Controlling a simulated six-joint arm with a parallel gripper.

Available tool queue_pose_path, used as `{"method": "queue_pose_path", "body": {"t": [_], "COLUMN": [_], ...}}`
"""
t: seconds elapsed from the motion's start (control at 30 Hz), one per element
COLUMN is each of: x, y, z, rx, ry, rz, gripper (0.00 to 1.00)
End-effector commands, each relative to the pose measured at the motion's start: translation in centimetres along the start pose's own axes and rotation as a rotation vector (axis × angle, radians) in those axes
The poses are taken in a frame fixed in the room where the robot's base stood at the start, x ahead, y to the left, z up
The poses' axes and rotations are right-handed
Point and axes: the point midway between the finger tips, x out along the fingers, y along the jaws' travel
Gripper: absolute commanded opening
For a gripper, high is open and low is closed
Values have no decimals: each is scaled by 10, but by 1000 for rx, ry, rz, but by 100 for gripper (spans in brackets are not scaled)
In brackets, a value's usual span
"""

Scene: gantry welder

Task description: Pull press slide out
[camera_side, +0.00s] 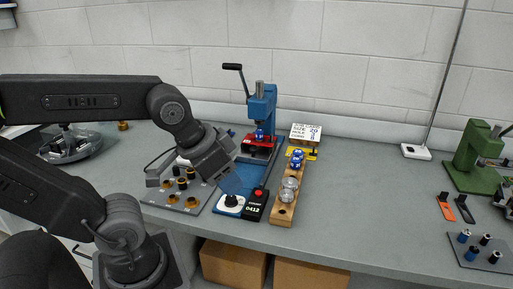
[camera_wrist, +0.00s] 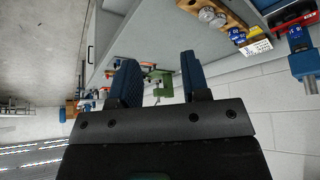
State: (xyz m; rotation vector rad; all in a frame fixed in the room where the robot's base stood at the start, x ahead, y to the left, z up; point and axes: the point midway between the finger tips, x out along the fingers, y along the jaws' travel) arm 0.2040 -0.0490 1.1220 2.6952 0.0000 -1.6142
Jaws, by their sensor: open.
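A blue press (camera_side: 264,108) with a black lever handle stands at the back of the bench, near the wall. Its red slide (camera_side: 259,149) sits low at the front of the press, under the ram; a blue part (camera_side: 260,134) shows just above it. The press (camera_wrist: 303,62) and red slide (camera_wrist: 291,19) are at the right edge there.
A black box with a red button (camera_side: 258,193) and a white-based knob (camera_side: 231,202) are near my fingers. A plate with brass parts (camera_side: 170,198) lies left.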

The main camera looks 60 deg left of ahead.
Motion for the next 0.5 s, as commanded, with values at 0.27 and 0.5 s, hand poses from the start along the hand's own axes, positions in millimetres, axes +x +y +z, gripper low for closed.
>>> {"method": "queue_pose_path", "body": {"t": [0.27, 0.5], "x": [0, 2], "y": [0, -5], "z": [0, -10], "rx": [0, -17], "ry": [0, -5], "rz": [0, -10], "gripper": [43, 57]}}
